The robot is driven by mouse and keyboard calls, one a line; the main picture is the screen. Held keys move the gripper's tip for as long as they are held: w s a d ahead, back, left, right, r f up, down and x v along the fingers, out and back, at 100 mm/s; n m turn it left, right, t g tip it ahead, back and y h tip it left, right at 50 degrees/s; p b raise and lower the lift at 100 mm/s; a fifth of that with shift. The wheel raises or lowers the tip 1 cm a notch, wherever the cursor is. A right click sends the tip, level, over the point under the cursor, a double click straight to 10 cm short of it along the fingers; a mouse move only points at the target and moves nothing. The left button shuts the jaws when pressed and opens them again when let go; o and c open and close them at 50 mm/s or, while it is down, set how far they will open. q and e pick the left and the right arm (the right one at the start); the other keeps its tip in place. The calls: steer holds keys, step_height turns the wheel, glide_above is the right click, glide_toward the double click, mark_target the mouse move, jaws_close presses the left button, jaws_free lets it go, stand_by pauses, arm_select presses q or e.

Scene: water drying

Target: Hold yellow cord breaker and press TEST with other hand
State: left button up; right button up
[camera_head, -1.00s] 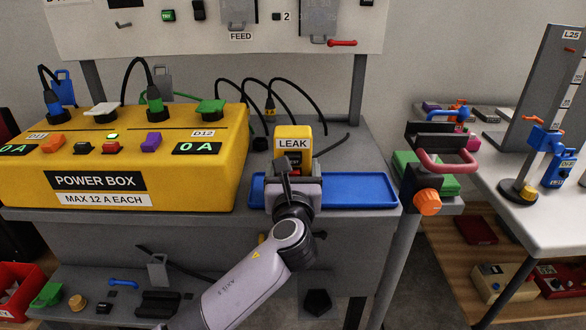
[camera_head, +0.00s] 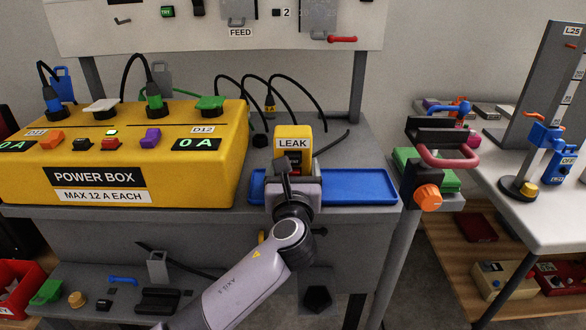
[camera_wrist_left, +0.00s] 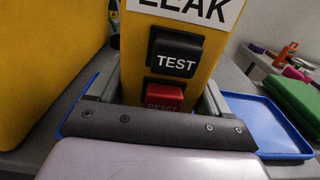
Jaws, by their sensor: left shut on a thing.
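The yellow cord breaker (camera_head: 293,133), labelled LEAK, stands upright at the blue tray on the bench. It also shows large in the left wrist view (camera_wrist_left: 140,40). Its black TEST button (camera_wrist_left: 175,55) faces my wrist camera, with the red RESET button (camera_wrist_left: 165,94) below it, partly hidden by my gripper. My left gripper (camera_head: 292,172) is shut on the breaker's lower part, one finger on each side. Nothing covers the TEST button in the wrist view. My right gripper is not in view.
The yellow power box (camera_head: 215,150) stands close on the left, with black cords behind it. The blue tray (camera_head: 360,186) is empty to the right of the breaker. An orange knob (camera_head: 428,197) and pink handle (camera_head: 448,160) are at the bench's right corner.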

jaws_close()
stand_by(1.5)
